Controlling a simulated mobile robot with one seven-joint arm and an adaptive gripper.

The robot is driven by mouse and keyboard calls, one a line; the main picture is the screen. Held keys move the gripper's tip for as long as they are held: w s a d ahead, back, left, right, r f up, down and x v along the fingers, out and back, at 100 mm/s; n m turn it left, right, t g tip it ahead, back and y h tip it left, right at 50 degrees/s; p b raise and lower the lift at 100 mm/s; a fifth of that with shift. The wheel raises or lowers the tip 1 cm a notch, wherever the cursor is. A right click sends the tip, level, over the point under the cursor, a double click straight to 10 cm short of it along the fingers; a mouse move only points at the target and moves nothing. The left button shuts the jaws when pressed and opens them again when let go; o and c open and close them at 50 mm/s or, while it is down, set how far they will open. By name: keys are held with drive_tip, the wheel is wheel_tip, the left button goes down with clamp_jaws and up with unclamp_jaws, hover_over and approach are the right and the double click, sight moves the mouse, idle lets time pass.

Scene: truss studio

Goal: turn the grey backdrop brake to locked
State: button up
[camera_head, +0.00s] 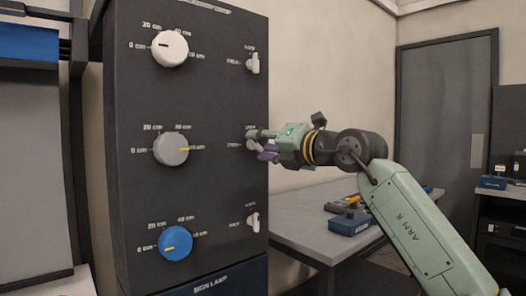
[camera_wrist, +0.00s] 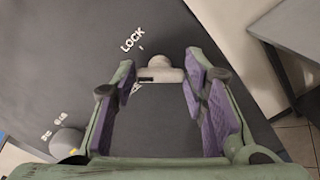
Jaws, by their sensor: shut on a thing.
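The grey backdrop brake is a small pale lever (camera_wrist: 160,73) on the dark panel, in the middle row with the grey dial (camera_head: 171,149). In the head view my gripper (camera_head: 260,142) reaches in from the right and mostly hides this lever. The LOCK label (camera_wrist: 132,40) shows above and left of the lever in the wrist view. The lower label is partly hidden by a finger.
A white dial (camera_head: 169,48) and its lever (camera_head: 253,61) are above; a blue dial (camera_head: 174,243) and its lever (camera_head: 253,222) are below. A grey table (camera_head: 300,222) with a blue box (camera_head: 348,223) stands right of the panel, below my arm.

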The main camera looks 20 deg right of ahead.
drive_tip(key=m+b, duration=0.1)
drive_tip(key=m, duration=0.3)
drive_tip(key=shift+f+m+b, duration=0.15)
drive_tip(key=shift+m+b, duration=0.15)
drive_tip(key=shift+b, duration=0.1)
drive_tip(key=shift+d+m+b, duration=0.1)
drive_tip(key=shift+m+b, duration=0.65)
drive_tip(key=shift+m, duration=1.55)
drive_tip(key=o, duration=1.2)
drive_tip(key=shift+c, duration=0.2)
drive_tip(key=v, duration=1.2)
